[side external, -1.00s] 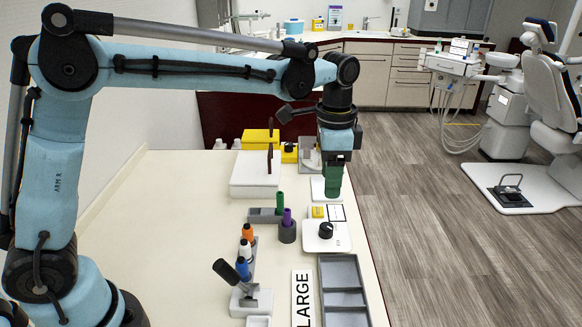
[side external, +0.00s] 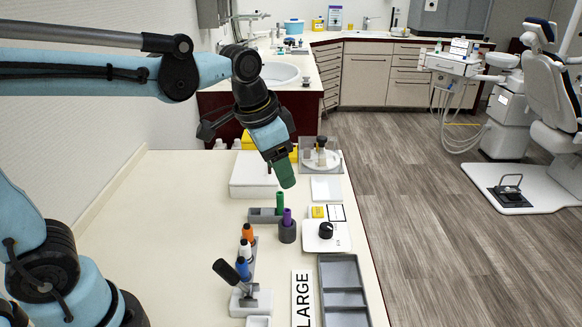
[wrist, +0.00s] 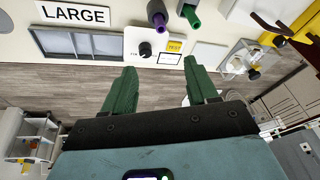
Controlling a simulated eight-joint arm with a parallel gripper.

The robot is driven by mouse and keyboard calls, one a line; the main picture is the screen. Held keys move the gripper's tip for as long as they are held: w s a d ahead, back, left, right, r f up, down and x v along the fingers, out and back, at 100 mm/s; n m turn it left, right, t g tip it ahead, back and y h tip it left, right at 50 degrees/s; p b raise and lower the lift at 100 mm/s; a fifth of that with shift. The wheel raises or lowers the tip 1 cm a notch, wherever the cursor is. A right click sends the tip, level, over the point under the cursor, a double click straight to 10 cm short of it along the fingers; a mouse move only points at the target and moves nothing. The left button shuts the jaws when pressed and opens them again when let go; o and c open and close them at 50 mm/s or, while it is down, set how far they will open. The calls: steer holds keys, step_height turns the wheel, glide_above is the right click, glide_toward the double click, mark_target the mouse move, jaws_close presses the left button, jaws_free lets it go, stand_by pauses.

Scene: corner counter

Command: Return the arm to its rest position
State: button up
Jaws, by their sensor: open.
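My gripper (side external: 288,186) has green fingers and is in the air above the counter (side external: 180,215), tilted, near the green-capped marker (side external: 280,202). In the wrist view my gripper (wrist: 162,88) shows two green fingers spread apart with nothing between them. The rest position itself is not marked in either view.
Below stand a purple marker (side external: 287,216) in a dark holder, a white device with a black knob (side external: 325,231), a grey compartment tray (side external: 343,285) and a LARGE sign (side external: 302,298). A white box (side external: 254,176) and a round-dished device (side external: 322,157) stand farther back.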

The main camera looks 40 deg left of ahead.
steer(key=s+a+f+n+t, duration=0.3)
steer(key=s+a+f+n, duration=0.1)
steer(key=s, duration=0.3)
steer(key=shift+s+n+t, duration=0.3)
steer(key=shift+s, duration=0.05)
stand_by(0.5)
